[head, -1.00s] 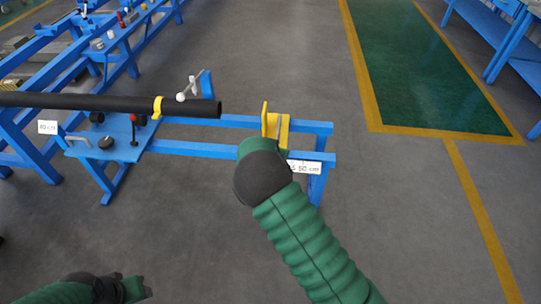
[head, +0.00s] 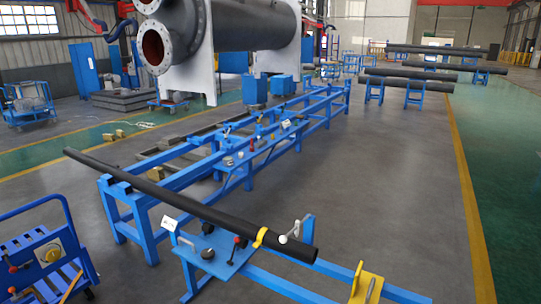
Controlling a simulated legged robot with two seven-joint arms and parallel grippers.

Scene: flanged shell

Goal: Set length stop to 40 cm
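The yellow length stop (head: 366,284) stands on the blue rails (head: 282,283) at the lower right of the head view. A gap separates it from the near end of the long dark pipe (head: 180,199). The far right rail end is cut off by the frame's bottom edge. Neither gripper is in view.
A blue plate (head: 213,252) with knobs and a handle sits below the pipe. A blue cart (head: 45,250) stands at lower left. Blue frames (head: 300,125) run away behind the bench, below a large grey flanged shell (head: 230,25). The grey floor (head: 400,190) at right is clear.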

